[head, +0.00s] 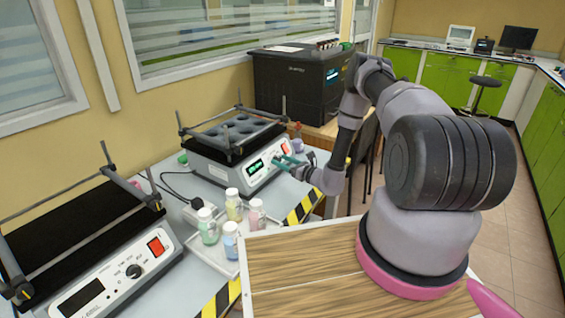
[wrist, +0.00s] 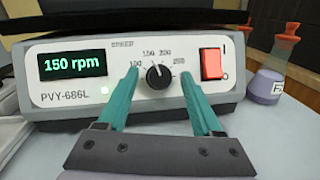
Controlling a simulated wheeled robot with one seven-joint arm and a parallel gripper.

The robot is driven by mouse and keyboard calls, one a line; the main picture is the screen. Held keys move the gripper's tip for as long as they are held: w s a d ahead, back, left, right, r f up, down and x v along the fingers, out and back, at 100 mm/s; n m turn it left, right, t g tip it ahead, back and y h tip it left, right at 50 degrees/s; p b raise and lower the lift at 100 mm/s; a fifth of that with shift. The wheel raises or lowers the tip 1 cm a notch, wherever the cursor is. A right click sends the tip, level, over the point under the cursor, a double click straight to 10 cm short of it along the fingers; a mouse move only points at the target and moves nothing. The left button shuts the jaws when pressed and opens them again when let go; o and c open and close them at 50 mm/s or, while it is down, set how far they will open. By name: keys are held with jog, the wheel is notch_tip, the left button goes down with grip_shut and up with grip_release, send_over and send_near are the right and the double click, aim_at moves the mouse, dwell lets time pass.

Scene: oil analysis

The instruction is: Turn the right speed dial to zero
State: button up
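The right shaker (head: 208,168) stands on the far part of the bench, with its lit display, dial and red switch facing my arm. In the wrist view its speed dial (wrist: 158,78) is a black knob with a light pointer mark near its top, amid a scale marked 100 to 250. The display (wrist: 73,64) reads 150 rpm. My gripper (wrist: 160,75) has two teal fingers, spread open, one to each side of the dial with gaps between. Whether the tips reach the panel is unclear. In the head view my gripper (head: 287,162) is at the panel.
The red power switch (wrist: 212,64) is right of the dial, close to the right finger. A flask (wrist: 266,84) stands right of the shaker. Several capped bottles (head: 233,204) stand on a tray in front. A second shaker (head: 110,275) is at the left.

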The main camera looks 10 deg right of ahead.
grip_shut()
jog(key=shift+d+n+y, duration=0.1)
jog(key=shift+n+y, duration=0.2)
jog(key=shift+n, duration=0.2)
jog(key=n+g, duration=0.1)
jog(key=n, duration=0.1)
jog(key=n+y, duration=0.1)
jog(key=shift+d+f+n+g+y, duration=0.1)
jog(key=shift+n+g+y, duration=0.2)
jog(key=shift+n+g, duration=0.1)
jog(key=n+g, duration=0.1)
jog(key=n, duration=0.1)
jog(key=n+g+y, duration=0.1)
jog(key=n, duration=0.2)
jog(key=shift+w+d+y, duration=0.15)
jog(key=shift+w+y, duration=0.05)
jog(key=shift+y, duration=0.1)
jog(key=n+g, duration=0.1)
jog(key=n, duration=0.1)
jog(key=n+g, duration=0.1)
jog(key=n, duration=0.1)
jog(key=shift+w+n+g+y, duration=0.15)
jog(key=shift+n+g+y, duration=0.15)
jog(key=shift+d+r+n+g, duration=0.1)
jog(key=shift+n+g, duration=0.45)
jog(key=shift+n, duration=0.5)
jog(key=shift+r+n+g, duration=0.1)
jog(key=shift+n+g, duration=0.45)
jog(key=shift+n, duration=0.5)
